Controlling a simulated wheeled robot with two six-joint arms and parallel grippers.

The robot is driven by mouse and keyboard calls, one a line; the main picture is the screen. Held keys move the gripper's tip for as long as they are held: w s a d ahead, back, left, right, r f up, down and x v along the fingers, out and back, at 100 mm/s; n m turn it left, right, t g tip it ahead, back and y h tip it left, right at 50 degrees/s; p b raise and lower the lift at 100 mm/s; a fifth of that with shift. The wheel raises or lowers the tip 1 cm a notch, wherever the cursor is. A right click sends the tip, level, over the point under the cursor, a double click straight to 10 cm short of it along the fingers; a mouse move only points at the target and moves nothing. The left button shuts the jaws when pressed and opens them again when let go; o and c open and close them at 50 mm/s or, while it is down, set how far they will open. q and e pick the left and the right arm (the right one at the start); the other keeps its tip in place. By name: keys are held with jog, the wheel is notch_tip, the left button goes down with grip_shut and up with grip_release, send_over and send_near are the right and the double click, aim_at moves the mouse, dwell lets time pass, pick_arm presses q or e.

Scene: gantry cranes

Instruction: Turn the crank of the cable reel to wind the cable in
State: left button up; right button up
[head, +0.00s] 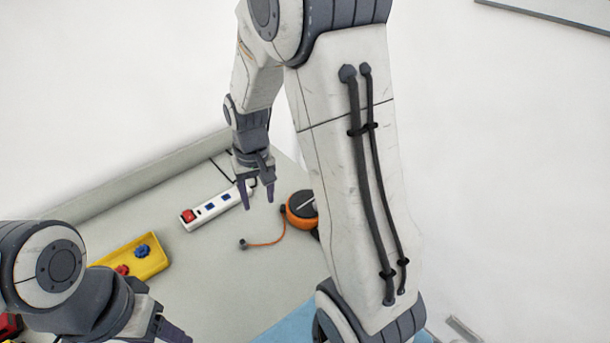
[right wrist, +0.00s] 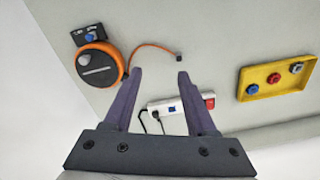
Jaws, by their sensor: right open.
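The cable reel (head: 301,222) is orange with a dark round face, and my right arm hides part of it in the head view. It shows whole in the right wrist view (right wrist: 114,57), with a grey bar (right wrist: 97,71) across its face that looks like the crank. A thin orange cable (head: 265,243) runs out from the reel to a small dark end piece (head: 243,244) on the table. My right gripper (head: 259,206) is open and empty, above the table to the left of the reel. My left gripper (head: 172,334) is partly cut off at the bottom edge.
A white power strip (head: 224,203) with a red switch lies behind the right gripper. A yellow tray (head: 151,268) with knob-like pieces sits at left. A dark box (right wrist: 79,32) stands against the reel. A blue surface (head: 290,328) shows at the bottom.

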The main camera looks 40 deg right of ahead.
jog(key=d+f+m+p, duration=0.3)
jog(key=d+m+p, duration=0.15)
jog(key=d, duration=1.35)
jog(key=shift+m, duration=0.45)
jog(key=f, duration=0.3)
jog(key=f+p, duration=0.1)
jog(key=f, duration=0.2)
jog(key=f+p, duration=0.1)
jog(key=f, duration=0.2)
jog(key=shift+w+a, duration=0.15)
jog(key=shift+a, duration=0.1)
pick_arm(q)
notch_tip(320, 180, up, 8)
jog(key=shift+r, duration=0.25)
pick_arm(e)
jog(key=shift+f, duration=0.9)
pick_arm(q)
jog(key=shift+s, duration=0.1)
pick_arm(e)
grip_shut()
